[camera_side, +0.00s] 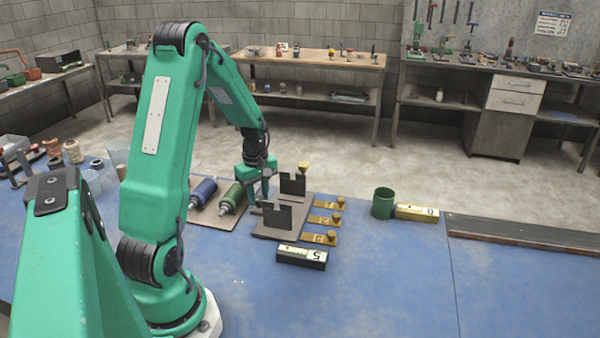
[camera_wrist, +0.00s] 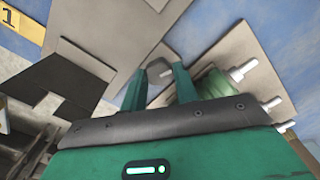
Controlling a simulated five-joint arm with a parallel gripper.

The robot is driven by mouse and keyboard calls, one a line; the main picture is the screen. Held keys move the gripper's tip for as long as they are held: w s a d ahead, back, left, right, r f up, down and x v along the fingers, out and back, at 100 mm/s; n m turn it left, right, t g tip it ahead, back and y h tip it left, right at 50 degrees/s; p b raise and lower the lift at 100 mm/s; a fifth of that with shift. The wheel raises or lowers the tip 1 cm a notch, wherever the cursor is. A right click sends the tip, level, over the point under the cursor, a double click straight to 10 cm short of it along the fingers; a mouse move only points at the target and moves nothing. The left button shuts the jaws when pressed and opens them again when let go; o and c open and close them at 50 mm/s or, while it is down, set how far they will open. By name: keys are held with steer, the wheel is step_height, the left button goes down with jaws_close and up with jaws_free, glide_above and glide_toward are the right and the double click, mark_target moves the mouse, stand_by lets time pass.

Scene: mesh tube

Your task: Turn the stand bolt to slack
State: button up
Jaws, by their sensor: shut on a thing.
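My gripper (camera_side: 262,198) is low at the left side of the stand, a grey base plate (camera_side: 263,231) with two dark notched uprights (camera_side: 277,217). In the wrist view my gripper (camera_wrist: 158,82) has its two green fingers on either side of the grey, many-sided head of the stand bolt (camera_wrist: 159,69), and it is shut on it. The bolt is at the stand's grey plate (camera_wrist: 118,30). In the side view the bolt is hidden by my gripper.
A green spool-like tube (camera_side: 232,198) and a blue one (camera_side: 203,191) lie on a board just left. Brass plates with knobs (camera_side: 326,220) stand right of the stand. A box marked 5 (camera_side: 302,257) is in front; a green cup (camera_side: 383,203) is farther right.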

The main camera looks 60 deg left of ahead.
mark_target(259, 198)
steer(key=shift+r+n, duration=0.1)
steer(key=shift+n, duration=2.1)
steer(key=o, duration=1)
steer(key=shift+r, duration=3.9)
